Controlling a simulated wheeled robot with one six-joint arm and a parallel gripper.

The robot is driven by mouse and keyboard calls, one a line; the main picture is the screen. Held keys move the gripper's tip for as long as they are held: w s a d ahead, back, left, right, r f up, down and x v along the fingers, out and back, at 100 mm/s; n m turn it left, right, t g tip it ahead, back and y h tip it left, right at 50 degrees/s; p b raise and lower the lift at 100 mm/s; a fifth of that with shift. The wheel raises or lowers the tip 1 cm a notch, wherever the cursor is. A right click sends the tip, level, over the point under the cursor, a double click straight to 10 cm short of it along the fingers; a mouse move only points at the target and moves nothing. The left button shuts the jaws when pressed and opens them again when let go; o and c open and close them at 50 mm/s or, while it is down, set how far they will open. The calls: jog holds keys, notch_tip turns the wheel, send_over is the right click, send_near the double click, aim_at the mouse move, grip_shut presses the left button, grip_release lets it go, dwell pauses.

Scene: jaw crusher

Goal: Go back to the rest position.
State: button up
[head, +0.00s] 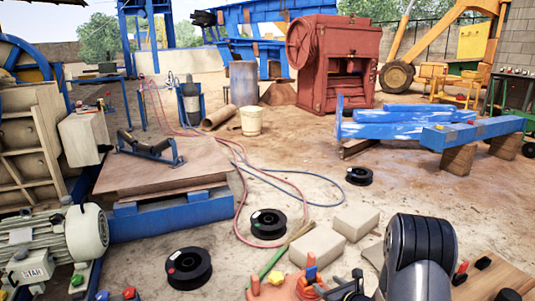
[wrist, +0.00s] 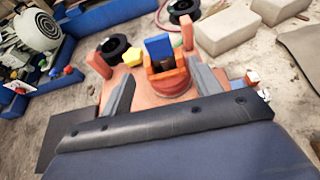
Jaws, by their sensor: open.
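My gripper (wrist: 163,72) shows in the wrist view with its two grey fingers spread apart. A red-orange block with an upright blue piece (wrist: 160,47) stands on an orange surface (wrist: 128,84) between and beyond the fingers. I cannot tell whether the fingers touch anything. In the head view my arm reaches in at the bottom right, and the orange surface with the blue piece (head: 311,272) shows at the bottom edge. The gripper end is partly cut off there.
Pale blocks (head: 355,221) and black spools (head: 268,223) lie on the ground ahead. A grey motor (head: 60,240) stands at left, by a blue-framed wooden platform (head: 165,175). Hoses cross the middle ground. A red crusher (head: 340,60) and blue beams (head: 430,125) stand further back.

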jog(key=x, duration=0.3)
jog(key=b+x, duration=0.1)
jog(key=x, duration=0.3)
jog(key=b+x, duration=0.1)
jog(key=x, duration=0.3)
jog(key=shift+s+a+f, duration=0.1)
jog(key=shift+s+f, duration=0.1)
jog(key=shift+f, duration=0.05)
jog(key=shift+w+r, duration=0.15)
jog(key=shift+r, duration=0.15)
notch_tip(320, 180, up, 10)
jog(key=p, duration=0.4)
jog(key=shift+r, duration=0.25)
notch_tip(320, 180, up, 32)
jog(key=m+p, duration=0.1)
jog(key=p, duration=2.9)
send_over(312, 273)
jog(key=s, duration=1.6)
jog(key=shift+s+a+r+h+p, duration=0.1)
jog(key=shift+s+r+h+p, duration=0.15)
jog(key=shift+r+h+p, duration=0.35)
jog(key=shift+s, duration=0.1)
